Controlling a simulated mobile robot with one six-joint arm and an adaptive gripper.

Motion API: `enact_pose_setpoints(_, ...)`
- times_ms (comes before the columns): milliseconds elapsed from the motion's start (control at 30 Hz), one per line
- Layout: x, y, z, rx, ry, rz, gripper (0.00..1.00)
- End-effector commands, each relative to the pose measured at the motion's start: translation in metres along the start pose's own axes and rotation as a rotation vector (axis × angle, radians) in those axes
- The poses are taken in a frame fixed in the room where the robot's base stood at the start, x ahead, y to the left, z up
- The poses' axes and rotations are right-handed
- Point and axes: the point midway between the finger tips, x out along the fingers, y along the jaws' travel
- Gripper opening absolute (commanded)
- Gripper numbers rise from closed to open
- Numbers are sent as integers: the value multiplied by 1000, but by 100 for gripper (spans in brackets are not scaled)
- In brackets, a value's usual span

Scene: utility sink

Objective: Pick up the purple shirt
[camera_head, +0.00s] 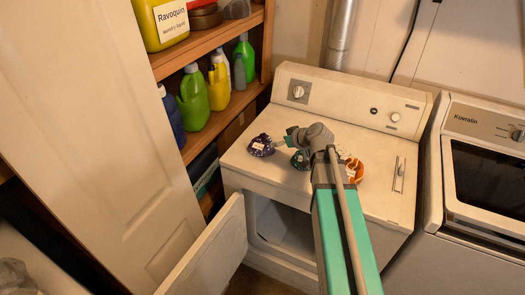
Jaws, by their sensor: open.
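A small crumpled purple cloth (261,146) with light patches, which looks like the purple shirt, lies on the left part of the white dryer top (235,160). My gripper (279,143) reaches from the right across the dryer top, with its tips pointing left, close to the right side of the purple cloth. The gripper is open. It is too small in view to tell whether the fingertips touch the cloth. A dark green cloth (299,160) lies just below my wrist, partly hidden by my arm. An orange cloth (354,170) lies right of my arm.
The dryer door (208,255) hangs open at the front. Shelves (225,110) with several detergent bottles stand close to the left. A grey-and-white washer (485,170) stands at the right. The control panel (345,105) rises behind.

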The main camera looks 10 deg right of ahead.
Motion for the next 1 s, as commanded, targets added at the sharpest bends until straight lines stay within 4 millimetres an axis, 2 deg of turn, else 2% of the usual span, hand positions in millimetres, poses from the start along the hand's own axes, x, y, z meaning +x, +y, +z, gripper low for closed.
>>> enact_pose_setpoints(33, 3, 11, -2, -16, 37, 14, 76)
enact_pose_setpoints(100, 2, 20, -7, -35, 77, 30, 76)
enact_pose_setpoints(200, 1, 26, -11, -52, 109, 44, 76)
enact_pose_setpoints(667, 2, 28, -14, -60, 120, 49, 76)
enact_pose_setpoints(867, 18, 29, -14, -61, 119, 47, 76)
enact_pose_setpoints(1000, 38, 30, -16, -60, 119, 46, 76)
